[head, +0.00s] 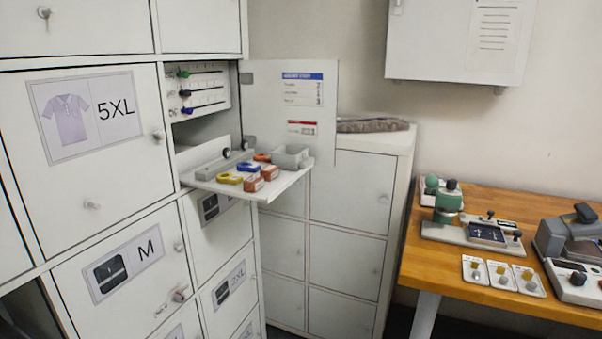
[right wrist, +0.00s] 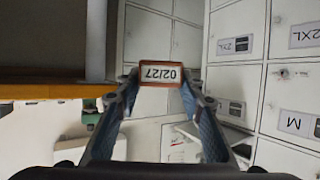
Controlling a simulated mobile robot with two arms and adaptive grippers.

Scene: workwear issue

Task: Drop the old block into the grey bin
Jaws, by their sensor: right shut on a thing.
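My right gripper (right wrist: 160,86) is shut on a reddish-brown block (right wrist: 160,84) with a white label reading 02/27, upside down in the right wrist view. The block sits between the two fingertips. A small open grey bin (head: 291,157) stands at the back right of a pulled-out shelf in the head view. Several other small pieces lie on that shelf, among them an orange-red block (head: 253,183), a yellow piece (head: 229,178) and a blue piece (head: 249,167). Neither gripper shows in the head view. My left gripper is not in view.
The shelf (head: 246,193) juts out from an open locker compartment, with its door (head: 310,125) swung to the right. Lockers labelled 5XL and M stand left. A wooden table (head: 416,257) with devices is at right.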

